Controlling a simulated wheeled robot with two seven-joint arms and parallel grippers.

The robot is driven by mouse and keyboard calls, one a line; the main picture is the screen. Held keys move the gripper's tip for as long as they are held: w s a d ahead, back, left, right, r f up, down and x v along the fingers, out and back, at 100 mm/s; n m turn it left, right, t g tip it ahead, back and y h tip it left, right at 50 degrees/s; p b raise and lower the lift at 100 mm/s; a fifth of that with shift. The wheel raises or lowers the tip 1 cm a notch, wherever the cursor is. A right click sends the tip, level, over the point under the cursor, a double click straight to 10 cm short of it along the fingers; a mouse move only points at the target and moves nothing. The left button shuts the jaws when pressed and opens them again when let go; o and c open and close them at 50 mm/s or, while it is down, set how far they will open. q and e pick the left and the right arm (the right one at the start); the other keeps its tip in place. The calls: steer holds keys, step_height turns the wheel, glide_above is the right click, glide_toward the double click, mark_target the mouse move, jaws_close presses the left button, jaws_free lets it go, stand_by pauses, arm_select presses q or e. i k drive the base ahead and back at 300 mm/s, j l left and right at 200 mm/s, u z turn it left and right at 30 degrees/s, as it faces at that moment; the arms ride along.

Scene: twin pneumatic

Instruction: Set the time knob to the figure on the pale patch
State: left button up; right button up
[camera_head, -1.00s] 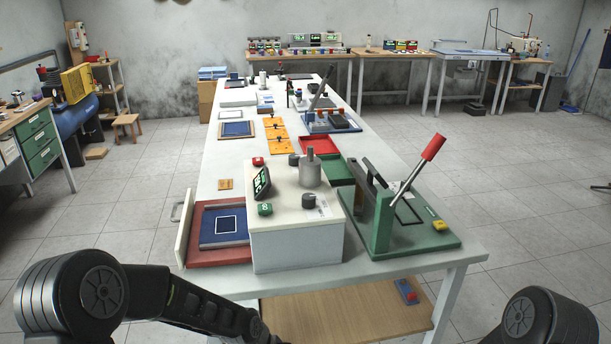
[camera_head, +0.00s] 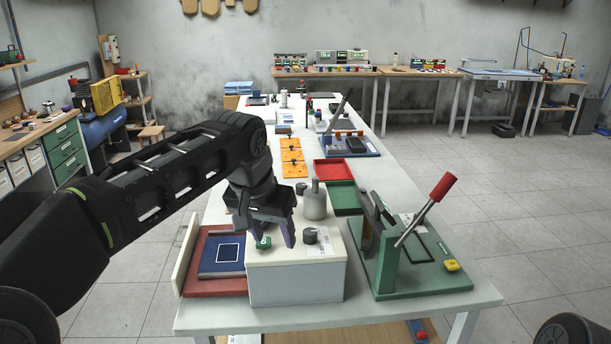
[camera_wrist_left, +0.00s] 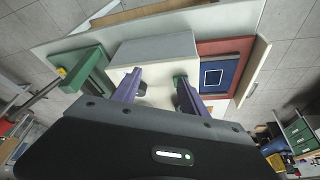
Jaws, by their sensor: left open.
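A white box-shaped machine (camera_head: 295,283) stands at the near end of the table. A dark round knob (camera_head: 310,236) sits on its top near the front. A second dark knob (camera_head: 301,187) is further back. I cannot tell which is the time knob. A pale patch (camera_head: 325,243) with small print lies beside the front knob; its figure is too small to read. My left gripper (camera_head: 275,240) is open above the box, left of the front knob and by a green button (camera_head: 264,242). The left wrist view shows the knob (camera_wrist_left: 141,88) beside one finger. The display is hidden.
A green press (camera_head: 390,255) with a red-tipped lever stands to the right. A red tray with a blue pad (camera_head: 221,256) lies to the left. Green and red trays (camera_head: 333,170) lie behind.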

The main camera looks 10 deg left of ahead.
mark_target(300, 187)
steer(key=i, duration=1)
